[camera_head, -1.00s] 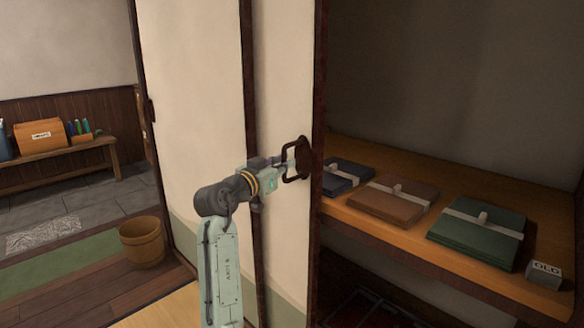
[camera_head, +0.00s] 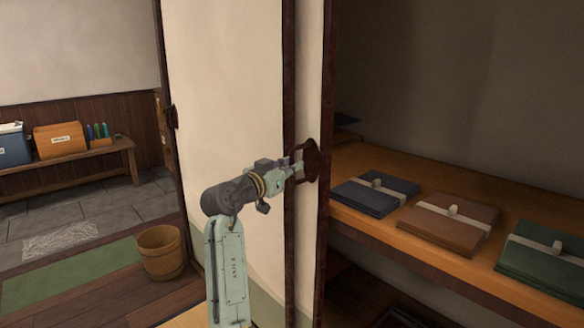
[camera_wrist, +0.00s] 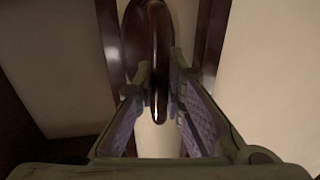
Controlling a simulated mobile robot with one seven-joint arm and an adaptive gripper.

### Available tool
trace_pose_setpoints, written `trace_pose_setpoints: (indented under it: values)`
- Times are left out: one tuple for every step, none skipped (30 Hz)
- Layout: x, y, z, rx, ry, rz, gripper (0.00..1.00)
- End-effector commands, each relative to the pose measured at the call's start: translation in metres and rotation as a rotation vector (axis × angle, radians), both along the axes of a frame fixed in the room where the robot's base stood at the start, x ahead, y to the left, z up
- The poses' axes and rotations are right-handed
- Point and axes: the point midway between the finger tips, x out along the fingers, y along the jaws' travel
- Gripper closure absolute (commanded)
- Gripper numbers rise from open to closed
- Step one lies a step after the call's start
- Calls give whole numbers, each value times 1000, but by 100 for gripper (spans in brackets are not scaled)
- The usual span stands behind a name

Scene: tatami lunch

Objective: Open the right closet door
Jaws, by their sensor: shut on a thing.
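The right closet door (camera_head: 312,72) is a cream panel with dark wooden edges, and only a narrow strip of it shows beside the other cream door panel (camera_head: 225,90). Its dark handle (camera_head: 313,160) sits near its right edge. My gripper (camera_head: 297,168) is at this handle in the head view. In the wrist view my gripper (camera_wrist: 160,110) has its two padded fingers on either side of the dark curved handle (camera_wrist: 158,60), shut on it. The closet stands open to the right of the door.
Inside the closet, a wooden shelf (camera_head: 375,160) bears folded blue (camera_head: 365,198), brown (camera_head: 440,226) and green (camera_head: 545,262) bundles. At left are a wooden bucket (camera_head: 160,252) on the floor and a bench (camera_head: 75,155) with boxes.

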Motion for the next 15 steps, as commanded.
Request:
trace_pose_setpoints:
  values:
    - [0, 1, 0, 1, 1, 1, 100]
    - [0, 1, 0, 1, 1, 1, 100]
    - [0, 1, 0, 1, 2, 1, 100]
    - [0, 1, -1, 1, 2, 1, 100]
    - [0, 1, -1, 1, 2, 1, 100]
    - [0, 1, -1, 1, 2, 1, 100]
    - [0, 1, -1, 1, 2, 1, 89]
    - [0, 0, -1, 1, 2, 1, 87]
    - [0, 0, -1, 1, 2, 1, 84]
    - [0, 0, 0, 1, 2, 1, 82]
    - [0, 0, 0, 1, 2, 1, 80]
    - [0, 0, 0, 1, 2, 1, 78]
    - [0, 0, 0, 1, 1, 1, 76]
    - [0, 0, 0, 1, 1, 1, 74]
    - [0, 0, 0, 1, 1, 1, 71]
